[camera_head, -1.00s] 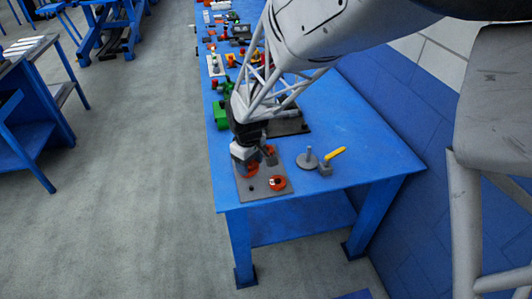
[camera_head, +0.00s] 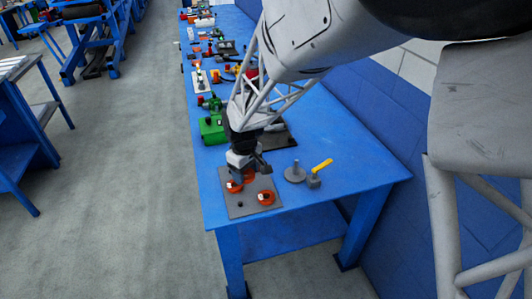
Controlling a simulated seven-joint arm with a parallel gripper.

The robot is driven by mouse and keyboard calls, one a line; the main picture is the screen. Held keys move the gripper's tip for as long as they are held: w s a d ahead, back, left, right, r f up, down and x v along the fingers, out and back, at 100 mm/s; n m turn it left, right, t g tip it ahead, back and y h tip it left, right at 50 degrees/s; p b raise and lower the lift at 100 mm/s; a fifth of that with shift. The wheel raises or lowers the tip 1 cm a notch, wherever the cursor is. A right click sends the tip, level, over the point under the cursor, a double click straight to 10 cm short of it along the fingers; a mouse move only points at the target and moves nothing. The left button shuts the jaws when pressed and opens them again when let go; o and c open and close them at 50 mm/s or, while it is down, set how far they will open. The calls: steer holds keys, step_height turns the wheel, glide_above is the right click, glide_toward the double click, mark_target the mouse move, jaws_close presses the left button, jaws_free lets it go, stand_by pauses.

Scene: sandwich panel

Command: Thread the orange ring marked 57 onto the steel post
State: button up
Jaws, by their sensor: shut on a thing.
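Three orange rings show at the grey plate (camera_head: 232,207) near the table's front left corner. One orange ring (camera_head: 266,198) lies at the plate's right side, clear of my gripper. A second orange ring (camera_head: 233,188) is at the left, just below the jaws. A third orange ring (camera_head: 250,177) is partly hidden beside the fingers. My gripper (camera_head: 239,177) is shut and seems to hold this third ring, low over the plate. The number 57 cannot be read on any ring. The steel post (camera_head: 295,167) stands upright and bare on a round grey base, right of my gripper.
A green box (camera_head: 212,130) and a dark plate (camera_head: 279,136) lie behind my gripper. Many small parts crowd the far table. The blue table (camera_head: 345,165) is clear at the right.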

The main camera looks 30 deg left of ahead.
steer(key=w+d+r+m, duration=0.1)
steer(key=w+d, duration=0.2)
steer(key=w, duration=0.3)
steer(key=w+d+r+m, duration=0.1)
steer(key=w+d+m, duration=0.1)
steer(key=w, duration=0.4)
steer(key=w+d+r+m, duration=0.1)
steer(key=w+d+m, duration=0.1)
steer(key=w+d, duration=0.2)
steer(key=shift+w+d, duration=0.15)
steer(key=shift+w, duration=1)
steer(key=shift+f, duration=0.15)
glide_above(295, 174)
steer(key=shift+w+f, duration=0.2)
steer(key=shift+f, duration=1)
steer(key=shift+w+f, duration=0.15)
steer(key=shift+f, duration=1)
steer(key=shift+f, duration=3.3)
